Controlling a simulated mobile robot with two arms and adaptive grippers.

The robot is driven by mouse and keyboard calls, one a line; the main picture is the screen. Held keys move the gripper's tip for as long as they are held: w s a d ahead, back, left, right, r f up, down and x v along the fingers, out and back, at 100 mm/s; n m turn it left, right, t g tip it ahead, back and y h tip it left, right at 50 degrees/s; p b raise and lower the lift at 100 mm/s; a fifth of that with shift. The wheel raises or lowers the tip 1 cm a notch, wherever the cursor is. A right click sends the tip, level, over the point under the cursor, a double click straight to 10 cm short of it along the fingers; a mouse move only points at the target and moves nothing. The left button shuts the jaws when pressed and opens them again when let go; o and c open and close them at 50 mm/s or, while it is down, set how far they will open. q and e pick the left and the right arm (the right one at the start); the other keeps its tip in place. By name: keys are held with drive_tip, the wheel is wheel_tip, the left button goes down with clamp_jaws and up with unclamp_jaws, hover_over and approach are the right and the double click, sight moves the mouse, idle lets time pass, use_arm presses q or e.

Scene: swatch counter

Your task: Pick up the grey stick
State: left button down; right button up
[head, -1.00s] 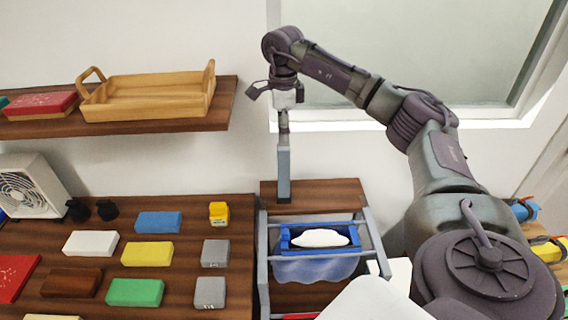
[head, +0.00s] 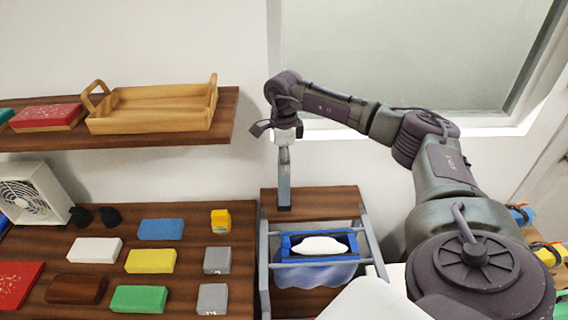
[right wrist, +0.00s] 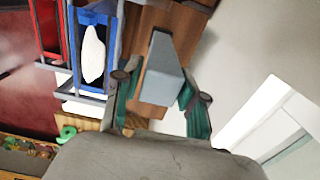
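The grey stick (head: 284,180) stands upright on the brown wooden top of a small rack unit in the head view. In the right wrist view the stick (right wrist: 162,75) shows as a grey-blue block between the two fingers. My right gripper (head: 285,133) is directly above the stick and points down. In the right wrist view the right gripper (right wrist: 160,104) is open, with a finger on each side of the stick and a gap visible. The stick's upper end is hidden by the gripper in the head view. My left gripper is not in view.
The rack's wooden top (head: 335,205) is clear right of the stick. A blue frame (head: 288,245) with a white item sits just in front. A wall shelf with a wooden tray (head: 150,120) is up left. Coloured blocks, a yellow one (head: 150,261) included, lie on the left counter.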

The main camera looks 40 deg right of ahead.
clamp_jaws()
drive_tip(key=shift+r, duration=0.1)
